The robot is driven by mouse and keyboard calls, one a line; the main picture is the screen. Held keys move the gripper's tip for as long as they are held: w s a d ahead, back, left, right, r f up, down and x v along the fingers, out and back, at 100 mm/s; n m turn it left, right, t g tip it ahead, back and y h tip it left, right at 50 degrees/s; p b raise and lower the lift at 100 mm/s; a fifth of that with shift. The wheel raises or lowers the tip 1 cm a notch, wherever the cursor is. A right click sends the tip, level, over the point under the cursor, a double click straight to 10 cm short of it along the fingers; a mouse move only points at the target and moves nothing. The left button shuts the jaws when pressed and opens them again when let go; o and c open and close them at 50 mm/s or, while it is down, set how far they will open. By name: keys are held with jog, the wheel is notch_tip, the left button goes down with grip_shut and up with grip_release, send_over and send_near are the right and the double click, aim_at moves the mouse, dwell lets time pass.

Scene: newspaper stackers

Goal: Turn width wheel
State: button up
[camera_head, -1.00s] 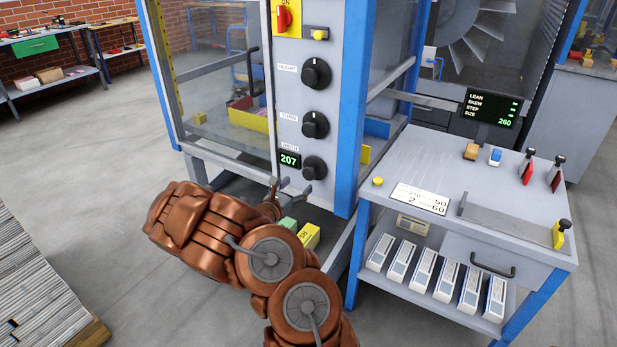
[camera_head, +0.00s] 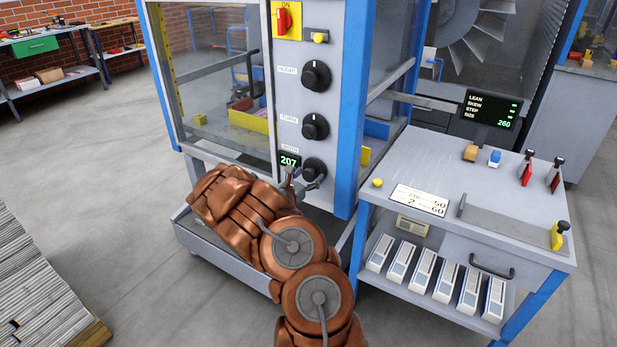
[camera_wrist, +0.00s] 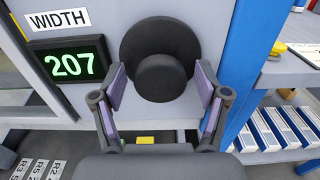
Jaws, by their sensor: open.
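The width wheel (camera_head: 314,170) is a black round knob, lowest of three on the grey panel. In the wrist view the width wheel (camera_wrist: 160,62) lies ahead, between and beyond the two fingers. A WIDTH label (camera_wrist: 58,20) sits above the green display (camera_wrist: 70,65), which reads 207; the display also shows in the head view (camera_head: 289,161). My gripper (camera_head: 302,185) is open just below and in front of the wheel. In the wrist view my gripper (camera_wrist: 162,92) has one finger on each side of the knob's lower part. I cannot tell whether they touch it.
The HEIGHT knob (camera_head: 315,75) and TURNS knob (camera_head: 315,126) are above. A blue post (camera_head: 352,110) stands close on the right. Right of it is a side table (camera_head: 440,170) with a card and levers. A newspaper stack (camera_head: 40,290) is at lower left.

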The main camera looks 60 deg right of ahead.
jog(key=c, duration=1.2)
jog(key=shift+o, duration=0.2)
jog(key=shift+n+b, duration=0.5)
jog(key=shift+n, duration=1)
jog(key=o, duration=1.2)
jog(key=shift+c, duration=0.2)
jog(key=shift+a, duration=0.1)
jog(key=a, duration=1.1)
jog(key=shift+s+a, duration=0.35)
jog(key=shift+a, duration=0.05)
